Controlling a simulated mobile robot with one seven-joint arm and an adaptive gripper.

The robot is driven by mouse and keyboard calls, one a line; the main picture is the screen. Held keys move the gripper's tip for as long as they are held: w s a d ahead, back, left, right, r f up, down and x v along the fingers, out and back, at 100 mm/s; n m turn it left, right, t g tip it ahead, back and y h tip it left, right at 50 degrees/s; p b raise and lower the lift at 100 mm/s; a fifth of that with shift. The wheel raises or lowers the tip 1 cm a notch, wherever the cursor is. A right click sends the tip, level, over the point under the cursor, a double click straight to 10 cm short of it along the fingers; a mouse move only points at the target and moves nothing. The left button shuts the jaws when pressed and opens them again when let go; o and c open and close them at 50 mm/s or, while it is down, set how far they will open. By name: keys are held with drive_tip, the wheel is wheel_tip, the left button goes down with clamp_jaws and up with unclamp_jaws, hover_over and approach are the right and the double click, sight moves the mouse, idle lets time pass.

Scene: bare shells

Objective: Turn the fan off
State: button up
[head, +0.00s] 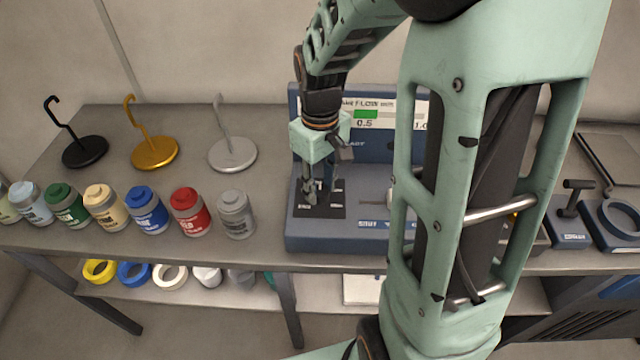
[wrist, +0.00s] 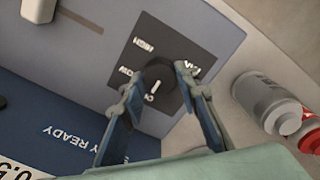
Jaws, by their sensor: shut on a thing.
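The fan's control unit appears to be the blue console (head: 352,233) on the bench, with a flow display (head: 368,112) showing a green bar above 0.5. In the wrist view, a round black knob (wrist: 160,72) sits on a dark square plate (wrist: 165,30) with HIGH and LOW among its labels. A white mark on the knob lies close to the label on the side nearest my gripper. My gripper (wrist: 158,80) is shut on the knob, one finger on each side; in the head view my gripper (head: 318,192) is down at the plate (head: 330,210). My arm hides the console's right part.
Several paint-like jars, including a grey one (head: 237,215) and a red one (head: 190,212), stand left of the console. Behind them are black (head: 85,152), yellow (head: 155,153) and silver (head: 233,155) hook stands. A blue tool holder (head: 568,225) stands at right.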

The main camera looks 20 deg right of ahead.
sight(320, 190)
idle(0.3)
drive_tip(key=o, duration=1.2)
drive_tip(key=shift+c, duration=0.2)
wheel_tip(320, 190, up, 12)
